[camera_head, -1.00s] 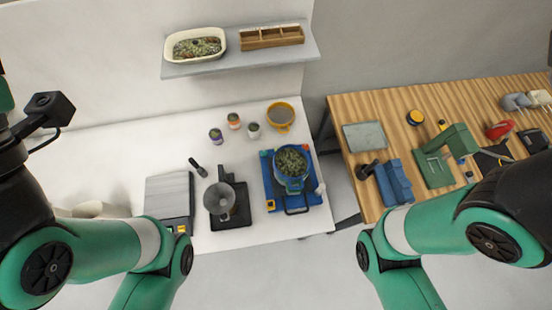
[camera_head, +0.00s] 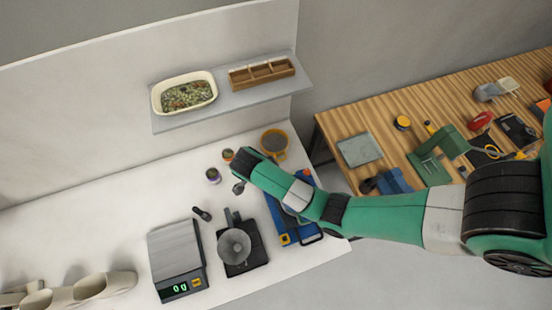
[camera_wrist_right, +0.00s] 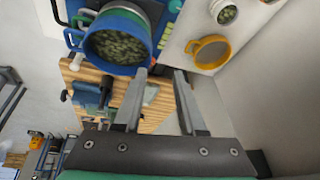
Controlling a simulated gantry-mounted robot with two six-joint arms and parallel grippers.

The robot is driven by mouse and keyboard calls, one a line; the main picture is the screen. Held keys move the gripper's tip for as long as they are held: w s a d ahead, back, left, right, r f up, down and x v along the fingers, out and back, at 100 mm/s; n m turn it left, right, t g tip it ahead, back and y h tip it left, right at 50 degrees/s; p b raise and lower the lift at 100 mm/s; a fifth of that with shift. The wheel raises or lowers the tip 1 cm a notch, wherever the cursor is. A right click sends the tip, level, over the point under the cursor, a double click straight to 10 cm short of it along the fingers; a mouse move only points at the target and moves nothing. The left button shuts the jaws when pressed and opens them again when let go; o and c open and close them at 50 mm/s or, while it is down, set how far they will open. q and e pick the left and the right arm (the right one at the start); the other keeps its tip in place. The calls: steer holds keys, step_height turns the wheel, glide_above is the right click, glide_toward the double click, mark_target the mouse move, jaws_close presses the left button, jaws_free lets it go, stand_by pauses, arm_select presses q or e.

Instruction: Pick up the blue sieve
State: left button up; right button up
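The blue sieve (camera_wrist_right: 96,42) looks like a round blue-rimmed vessel holding green leafy bits, at the upper left of the right wrist view. In the head view my right arm hides it; only part of the blue stand (camera_head: 283,229) shows. My right gripper (camera_wrist_right: 160,76) is open and empty. In the right wrist view its left fingertip is near the sieve's lower right rim, and I cannot tell whether they touch. In the head view, my right arm reaches over the white table from the right. My left gripper is out of view.
A yellow-rimmed bowl (camera_head: 267,135) stands behind my right arm, also in the right wrist view (camera_wrist_right: 225,42). Small jars (camera_head: 213,175), a grey funnel (camera_head: 234,246) and a scale (camera_head: 174,250) stand left. A shelf (camera_head: 225,110) hangs above. A wooden bench (camera_head: 375,125) stands right.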

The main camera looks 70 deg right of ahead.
steer(key=shift+g, duration=0.4)
steer(key=s+f, duration=0.1)
steer(key=f, duration=0.1)
steer(key=s+d+f, duration=0.1)
steer(key=f, duration=0.1)
steer(key=s+d+f, duration=0.1)
steer(key=f, duration=0.1)
steer(key=shift+s+d+f, duration=0.15)
steer(key=shift+f, duration=0.15)
steer(key=shift+w+b+x, duration=0.15)
steer(key=shift+b+x, duration=0.2)
steer(key=shift+x, duration=1.15)
steer(key=shift+w+b+x, duration=0.15)
steer(key=shift+b+x, duration=0.2)
steer(key=shift+x, duration=1.15)
steer(key=shift+d, duration=0.15)
steer(key=shift+c, duration=0.3)
jaws_close()
